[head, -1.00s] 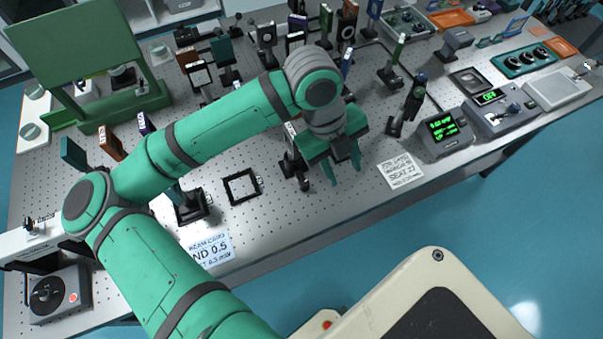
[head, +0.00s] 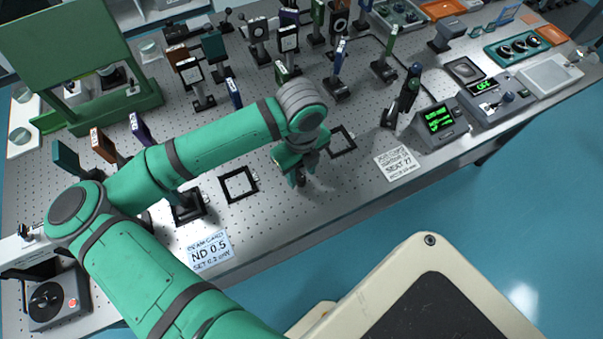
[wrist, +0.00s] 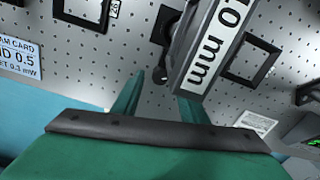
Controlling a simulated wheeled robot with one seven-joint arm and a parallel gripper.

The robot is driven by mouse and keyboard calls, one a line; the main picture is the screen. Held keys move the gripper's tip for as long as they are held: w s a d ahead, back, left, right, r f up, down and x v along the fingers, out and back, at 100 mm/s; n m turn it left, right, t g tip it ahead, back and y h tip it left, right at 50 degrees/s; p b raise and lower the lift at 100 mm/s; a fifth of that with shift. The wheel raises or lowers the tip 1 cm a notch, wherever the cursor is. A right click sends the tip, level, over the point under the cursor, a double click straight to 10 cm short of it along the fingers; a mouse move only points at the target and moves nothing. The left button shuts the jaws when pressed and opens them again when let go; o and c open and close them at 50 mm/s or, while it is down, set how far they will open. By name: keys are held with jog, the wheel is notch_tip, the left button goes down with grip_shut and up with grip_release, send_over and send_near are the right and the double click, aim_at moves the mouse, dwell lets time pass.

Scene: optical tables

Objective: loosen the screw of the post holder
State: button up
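The post holder is mostly hidden under my gripper in the head view; a dark part of it (head: 300,178) shows at the fingers. In the wrist view its optic mount, a grey plate with a "10 mm" label (wrist: 212,42), leans across in front of the right finger. A small dark round part, seemingly the screw knob (wrist: 159,76), shows between the fingertips. My gripper (wrist: 160,88) has its fingers apart around this knob, with a gap visible; it also shows from above in the head view (head: 301,165). I cannot tell whether a finger touches the knob.
Black square outlines (head: 238,184) (head: 341,140) lie on the table either side of the gripper. A "SEAT 27" card (head: 398,162) and an "ND 0.5" card (head: 210,252) lie near the front edge. A dark post (head: 403,100) and a green-lit readout (head: 438,120) stand to the right; several mounts stand behind.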

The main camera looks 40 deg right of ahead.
aim_at(301, 178)
jog(key=shift+f, duration=0.9)
grip_shut()
jog(key=shift+m, duration=1.6)
grip_release()
notch_tip(301, 178, up, 11)
